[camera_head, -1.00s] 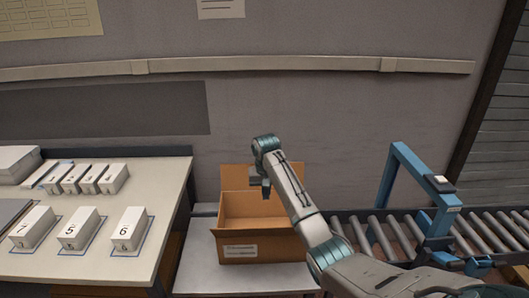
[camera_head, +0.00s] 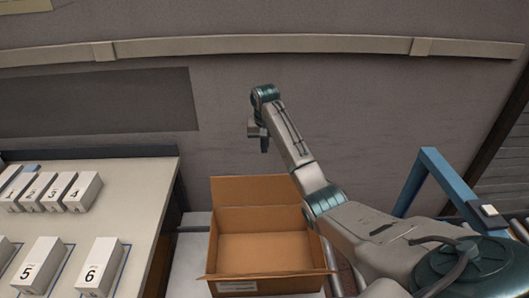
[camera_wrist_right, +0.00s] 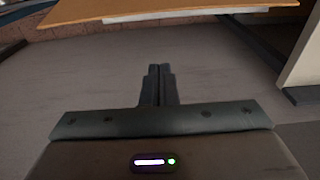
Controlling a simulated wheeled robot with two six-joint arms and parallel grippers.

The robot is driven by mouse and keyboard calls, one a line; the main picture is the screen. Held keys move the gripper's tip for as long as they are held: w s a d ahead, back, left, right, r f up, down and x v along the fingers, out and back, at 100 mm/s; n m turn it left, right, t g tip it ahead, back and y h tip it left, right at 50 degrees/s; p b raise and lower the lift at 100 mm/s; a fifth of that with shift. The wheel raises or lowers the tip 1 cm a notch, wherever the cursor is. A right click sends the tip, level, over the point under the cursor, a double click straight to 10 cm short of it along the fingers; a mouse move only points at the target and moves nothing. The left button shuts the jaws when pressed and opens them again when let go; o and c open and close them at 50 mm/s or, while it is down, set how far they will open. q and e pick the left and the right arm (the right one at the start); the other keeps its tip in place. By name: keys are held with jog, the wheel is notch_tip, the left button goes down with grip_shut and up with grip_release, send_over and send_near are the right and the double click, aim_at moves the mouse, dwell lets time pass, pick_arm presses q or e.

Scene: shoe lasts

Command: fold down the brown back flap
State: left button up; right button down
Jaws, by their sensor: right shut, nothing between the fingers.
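The open brown cardboard box (camera_head: 265,288) stands on a pale surface at the lower middle of the head view, with its inside empty. Its brown back flap (camera_head: 240,190) stands up along the far side. My right gripper (camera_head: 264,146) is shut and empty, with its fingers above the flap's top edge in the head view and no visible contact. In the right wrist view its shut fingers (camera_wrist_right: 159,70) show against the grey wall. A brown panel edge (camera_wrist_right: 150,12), seemingly the flap, crosses the top there, apart from the fingertips. My left gripper is out of view.
A table (camera_head: 150,190) on the left bears several numbered white blocks (camera_head: 102,265). A blue frame (camera_head: 430,170) stands over a roller conveyor on the right, partly behind my right arm. The grey wall (camera_head: 360,110) with a rail lies behind.

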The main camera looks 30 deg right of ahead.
notch_tip(320, 180, down, 8)
jog(key=s+a+p, duration=0.1)
jog(key=s+p, duration=0.1)
jog(key=p, duration=0.4)
jog(key=shift+s+a+p, duration=0.25)
jog(key=shift+s+p, duration=0.05)
jog(key=shift+f, duration=0.15)
